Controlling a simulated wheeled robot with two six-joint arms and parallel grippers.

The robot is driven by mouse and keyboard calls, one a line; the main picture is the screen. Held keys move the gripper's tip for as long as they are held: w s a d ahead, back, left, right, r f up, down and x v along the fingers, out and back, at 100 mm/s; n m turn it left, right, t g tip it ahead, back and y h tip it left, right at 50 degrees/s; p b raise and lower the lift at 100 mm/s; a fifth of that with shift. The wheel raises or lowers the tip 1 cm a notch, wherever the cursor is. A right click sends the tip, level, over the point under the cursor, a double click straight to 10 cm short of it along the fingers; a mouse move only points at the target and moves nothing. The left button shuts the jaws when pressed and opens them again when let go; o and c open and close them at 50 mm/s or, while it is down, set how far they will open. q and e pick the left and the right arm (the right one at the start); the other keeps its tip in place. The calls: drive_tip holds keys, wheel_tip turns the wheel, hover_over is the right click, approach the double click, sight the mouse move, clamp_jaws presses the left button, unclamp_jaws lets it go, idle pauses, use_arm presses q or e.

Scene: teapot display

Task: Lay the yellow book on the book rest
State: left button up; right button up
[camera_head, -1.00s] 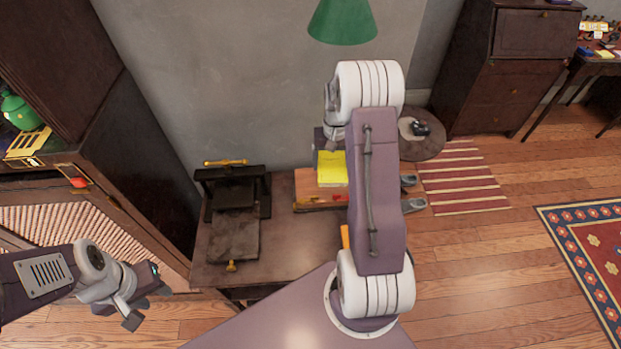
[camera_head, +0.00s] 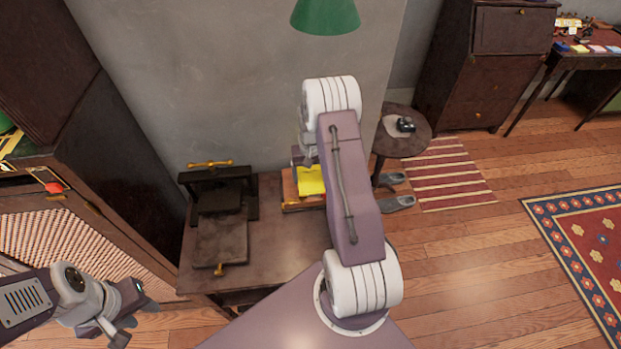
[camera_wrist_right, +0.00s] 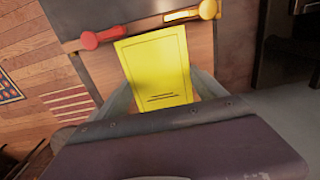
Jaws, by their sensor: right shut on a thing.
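The yellow book (camera_wrist_right: 157,68) is held in my right gripper (camera_wrist_right: 162,92), with a finger on each side of its lower part in the right wrist view. In the head view the book (camera_head: 311,180) shows just left of my right arm, over an orange-brown wooden piece (camera_head: 290,188) that may be the book rest. I cannot tell whether the book touches it. My right gripper's fingers are hidden in the head view. My left gripper (camera_head: 134,322) is empty, its fingers apart, low at the left beside the table.
A dark press-like frame (camera_head: 218,190) stands on the brown table (camera_head: 285,245), left of the wooden piece. A green lamp shade (camera_head: 325,16) hangs above.

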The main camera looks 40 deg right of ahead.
drive_tip(key=shift+f, duration=0.8)
drive_tip(key=shift+w+d+f, duration=0.1)
drive_tip(key=shift+d+f, duration=0.05)
drive_tip(key=shift+f, duration=0.1)
drive_tip(key=o, duration=1.6)
